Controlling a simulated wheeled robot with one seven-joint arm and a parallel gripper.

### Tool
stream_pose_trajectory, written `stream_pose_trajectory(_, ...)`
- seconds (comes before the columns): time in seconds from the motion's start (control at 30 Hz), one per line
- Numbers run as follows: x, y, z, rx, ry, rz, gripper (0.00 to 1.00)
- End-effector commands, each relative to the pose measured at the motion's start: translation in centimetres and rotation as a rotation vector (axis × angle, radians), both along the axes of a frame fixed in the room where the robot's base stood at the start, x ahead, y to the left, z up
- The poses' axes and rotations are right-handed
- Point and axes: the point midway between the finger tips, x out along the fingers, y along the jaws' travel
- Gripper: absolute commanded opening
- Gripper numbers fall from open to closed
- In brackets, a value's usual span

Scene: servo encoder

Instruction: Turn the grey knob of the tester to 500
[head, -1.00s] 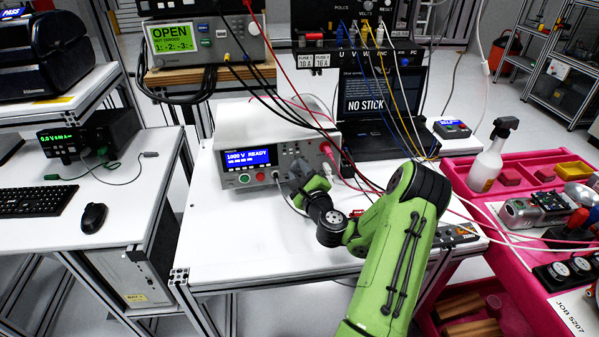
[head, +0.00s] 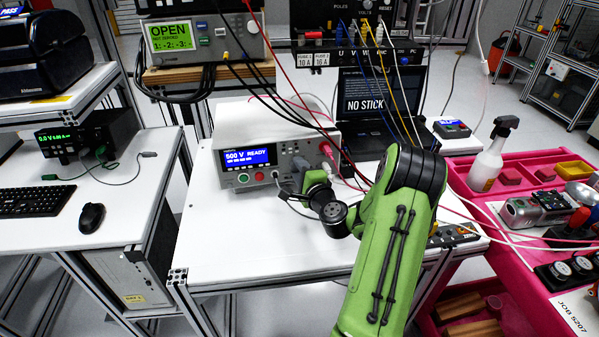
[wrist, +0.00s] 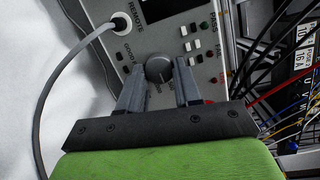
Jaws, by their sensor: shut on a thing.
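The tester (head: 262,150) is a white box on the white bench, and its blue display (head: 248,157) reads "500 V READY". Its grey knob (wrist: 158,69) shows in the wrist view between the fingertips of my gripper (wrist: 158,80). My gripper is shut on the knob, one finger on each side. A pale pointer line shows on the knob's face; the scale marks around it are too small to read. In the head view my gripper (head: 303,172) is at the right part of the tester's front, and it hides the knob there.
A grey cable plugs into the tester at the REMOTE socket (wrist: 119,22), left of my gripper. Red and black leads hang across the tester's right side. A laptop (head: 378,105) stands behind. The bench front (head: 240,235) is clear.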

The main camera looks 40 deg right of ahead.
Motion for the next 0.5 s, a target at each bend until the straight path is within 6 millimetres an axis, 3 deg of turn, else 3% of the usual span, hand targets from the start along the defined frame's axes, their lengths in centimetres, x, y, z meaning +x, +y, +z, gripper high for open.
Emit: stream_pose_trajectory(0.5, -0.05, 0.05, -0.15, -0.114, 0.074, 0.019, 0.03)
